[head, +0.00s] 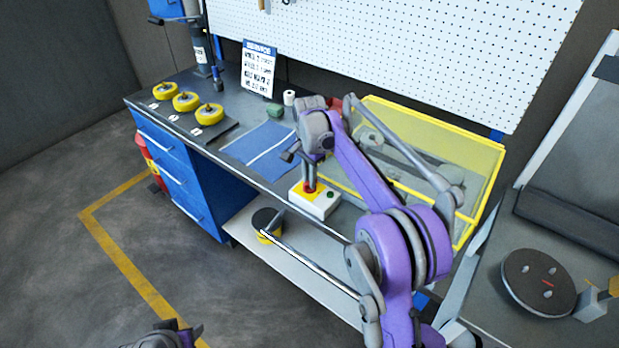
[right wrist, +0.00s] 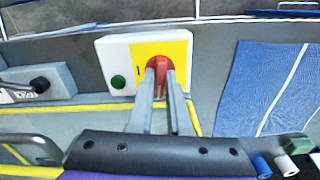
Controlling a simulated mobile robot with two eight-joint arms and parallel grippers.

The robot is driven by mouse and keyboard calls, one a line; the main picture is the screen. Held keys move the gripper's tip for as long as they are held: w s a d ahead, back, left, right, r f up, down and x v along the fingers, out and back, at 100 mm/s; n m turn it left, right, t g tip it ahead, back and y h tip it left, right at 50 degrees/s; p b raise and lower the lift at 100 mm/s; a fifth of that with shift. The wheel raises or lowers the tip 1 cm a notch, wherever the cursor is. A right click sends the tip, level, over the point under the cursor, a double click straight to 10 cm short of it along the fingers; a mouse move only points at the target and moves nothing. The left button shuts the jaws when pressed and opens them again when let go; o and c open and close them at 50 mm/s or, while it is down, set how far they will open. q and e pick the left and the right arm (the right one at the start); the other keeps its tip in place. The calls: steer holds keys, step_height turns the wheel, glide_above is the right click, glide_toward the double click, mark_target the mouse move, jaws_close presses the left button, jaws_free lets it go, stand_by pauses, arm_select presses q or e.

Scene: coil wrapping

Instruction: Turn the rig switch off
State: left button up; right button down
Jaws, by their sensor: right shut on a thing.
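The rig switch is a white box (head: 322,206) with a yellow plate, a red knob (head: 309,188) and a green button (head: 330,195). It sits near the front edge of the bench, beside the yellow-framed bin. My right gripper (head: 309,186) reaches down on it from above. In the right wrist view, the two fingers of my right gripper (right wrist: 161,82) are shut on the red knob (right wrist: 160,66), one on each side. The white box (right wrist: 116,52) and green button (right wrist: 118,82) show clear of the fingers there. My left gripper's fingers do not show.
The transparent yellow-framed bin (head: 440,127) stands right of the switch, partly behind my right arm. A blue mat (head: 258,146) lies to the left. Yellow wheels (head: 186,102) sit farther left. A dark disc (head: 538,281) lies on the right-hand surface.

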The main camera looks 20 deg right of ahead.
steer(key=shift+n, duration=0.8)
steer(key=c, duration=0.9)
jaws_free()
steer(key=shift+o, duration=0.2)
step_height(320, 180, up, 11)
steer(key=p, duration=0.1)
steer(key=shift+f, duration=0.1)
